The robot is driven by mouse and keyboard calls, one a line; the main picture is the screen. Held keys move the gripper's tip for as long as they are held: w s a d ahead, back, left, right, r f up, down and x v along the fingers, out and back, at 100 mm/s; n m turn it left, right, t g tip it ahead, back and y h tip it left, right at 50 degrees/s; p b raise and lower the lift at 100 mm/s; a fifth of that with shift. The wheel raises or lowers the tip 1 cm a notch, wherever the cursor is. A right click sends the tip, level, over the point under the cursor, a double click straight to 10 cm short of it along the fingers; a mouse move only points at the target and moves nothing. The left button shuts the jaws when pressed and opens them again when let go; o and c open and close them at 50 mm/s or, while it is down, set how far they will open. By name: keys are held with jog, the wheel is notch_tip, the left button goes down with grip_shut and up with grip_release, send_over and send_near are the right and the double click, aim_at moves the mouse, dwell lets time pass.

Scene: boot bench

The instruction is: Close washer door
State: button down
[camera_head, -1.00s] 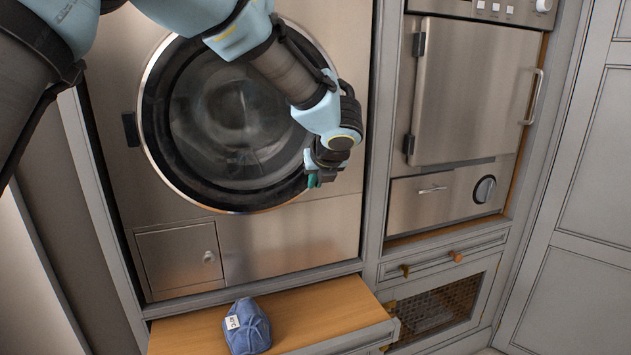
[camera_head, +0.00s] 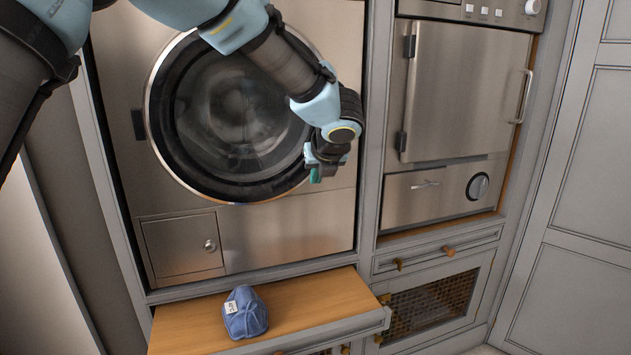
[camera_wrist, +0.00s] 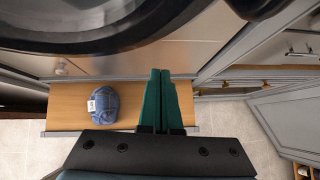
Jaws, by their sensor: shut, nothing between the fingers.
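The washer door (camera_head: 240,125) is a round dark glass porthole with a black ring and a silver rim, set in the steel washer front. It looks flush, or nearly flush, with the front, with its hinge at the left. My gripper (camera_head: 316,176) is at the lower right edge of the door, its green fingers pressed together and empty. I cannot tell whether it touches the door. In the wrist view my gripper (camera_wrist: 161,98) points past the dark lower curve of the door (camera_wrist: 110,25), which fills the top. My arm hides the door's upper right part.
A pulled-out wooden shelf (camera_head: 310,300) below the washer holds a folded blue cloth item (camera_head: 245,312) with a white tag. A steel cabinet with a handle (camera_head: 522,97) stands to the right, above small drawers and a mesh-front compartment (camera_head: 430,305). Floor shows beyond the shelf.

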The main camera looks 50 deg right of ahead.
jog(key=b+v, duration=0.2)
jog(key=v, duration=0.6)
jog(key=shift+s, duration=0.45)
jog(key=shift+d+r, duration=0.1)
jog(key=shift+r, duration=0.05)
